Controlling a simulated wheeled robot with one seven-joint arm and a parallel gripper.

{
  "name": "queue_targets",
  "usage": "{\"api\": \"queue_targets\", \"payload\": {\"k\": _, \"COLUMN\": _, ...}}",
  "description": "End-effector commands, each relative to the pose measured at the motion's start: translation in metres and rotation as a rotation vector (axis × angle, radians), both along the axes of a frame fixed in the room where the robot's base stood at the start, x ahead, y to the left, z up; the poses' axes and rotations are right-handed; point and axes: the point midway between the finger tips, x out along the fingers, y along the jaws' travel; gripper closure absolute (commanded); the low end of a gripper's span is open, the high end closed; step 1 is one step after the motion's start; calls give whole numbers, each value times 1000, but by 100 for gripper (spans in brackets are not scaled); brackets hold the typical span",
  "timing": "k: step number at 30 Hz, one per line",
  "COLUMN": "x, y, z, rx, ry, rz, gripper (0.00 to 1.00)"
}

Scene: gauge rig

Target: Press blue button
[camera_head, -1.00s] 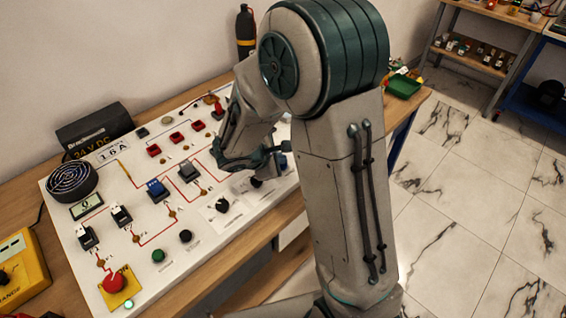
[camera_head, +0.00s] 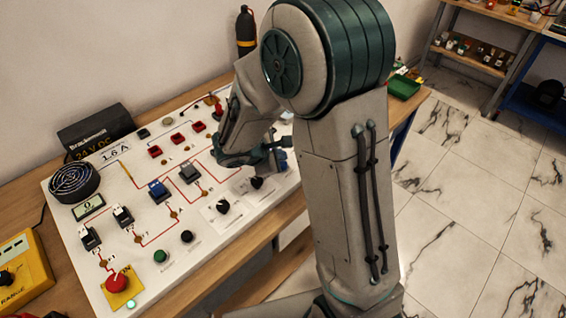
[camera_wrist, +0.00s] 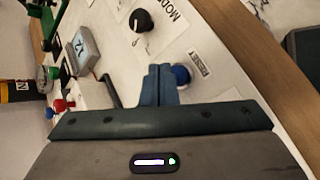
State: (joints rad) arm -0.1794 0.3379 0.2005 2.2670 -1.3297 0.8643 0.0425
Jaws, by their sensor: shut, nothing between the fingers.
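I cannot tell whether the fingertips touch the panel or the button. In the head view my gripper (camera_head: 283,157) is over the panel's right part, partly behind my arm. The button cannot be made out there.
A black knob (camera_wrist: 141,21) marked MODE and a square grey meter (camera_wrist: 82,51) stand near the fingers. The panel (camera_head: 203,216) carries switches, a red mushroom button (camera_head: 117,283) and a green button (camera_head: 160,256). A yellow device (camera_head: 22,272) stands at left.

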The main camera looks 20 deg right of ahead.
Motion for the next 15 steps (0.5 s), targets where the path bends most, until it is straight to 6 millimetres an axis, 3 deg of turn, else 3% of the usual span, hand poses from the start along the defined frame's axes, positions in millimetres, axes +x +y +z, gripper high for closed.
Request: {"api": "queue_targets", "payload": {"k": 15, "x": 0, "y": 0, "z": 49, "rx": 0, "ry": -1, "rz": 1, "gripper": 100}}
